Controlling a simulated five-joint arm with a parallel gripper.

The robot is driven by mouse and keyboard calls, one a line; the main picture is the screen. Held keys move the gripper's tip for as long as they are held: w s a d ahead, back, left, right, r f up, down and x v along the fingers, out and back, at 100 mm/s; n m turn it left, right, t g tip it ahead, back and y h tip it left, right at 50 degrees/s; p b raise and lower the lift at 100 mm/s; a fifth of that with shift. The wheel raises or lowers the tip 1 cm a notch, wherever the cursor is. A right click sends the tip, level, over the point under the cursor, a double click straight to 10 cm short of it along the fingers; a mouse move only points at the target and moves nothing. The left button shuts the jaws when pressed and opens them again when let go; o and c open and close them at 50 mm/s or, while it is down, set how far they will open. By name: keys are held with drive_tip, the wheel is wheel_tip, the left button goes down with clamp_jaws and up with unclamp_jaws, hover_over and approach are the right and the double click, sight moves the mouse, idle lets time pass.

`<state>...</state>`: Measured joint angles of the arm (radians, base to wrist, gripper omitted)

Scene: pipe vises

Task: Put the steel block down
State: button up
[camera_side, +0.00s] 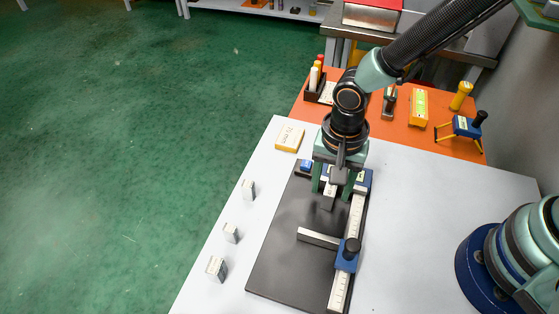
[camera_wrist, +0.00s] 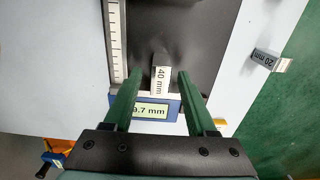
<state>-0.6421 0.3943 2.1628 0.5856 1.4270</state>
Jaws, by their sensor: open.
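The steel block, a small grey block labelled 40 mm (camera_wrist: 161,78), sits between my gripper's two green fingers in the wrist view. It also shows below the gripper in the side view (camera_side: 328,197). My gripper (camera_wrist: 160,80) is open, with a gap visible on each side of the block. The block appears to rest on the dark vise plate (camera_side: 283,220), close to the blue end piece with a display (camera_wrist: 152,110) whose visible part reads 9.7 mm. Exact contact with that end piece cannot be told.
A blue sliding jaw with a black knob (camera_side: 347,255) and a long grey bar sits on the ruler (camera_side: 356,218). Three small blocks (camera_side: 231,233) stand left of the plate. A yellow box (camera_side: 289,139) lies behind. Tools stand on the orange mat (camera_side: 430,138).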

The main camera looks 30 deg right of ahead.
sight(331, 188)
wheel_tip(331, 188, up, 11)
drive_tip(key=d+r+n+t, duration=0.2)
drive_tip(key=d+r+n, duration=0.2)
drive_tip(key=d, duration=0.6)
drive_tip(key=d+r+n+t, duration=0.3)
drive_tip(key=d+r+n, duration=0.2)
drive_tip(key=d, duration=0.6)
drive_tip(key=shift+w+r+t, duration=0.3)
drive_tip(key=shift+w+r, duration=0.05)
drive_tip(key=shift+r, duration=0.15)
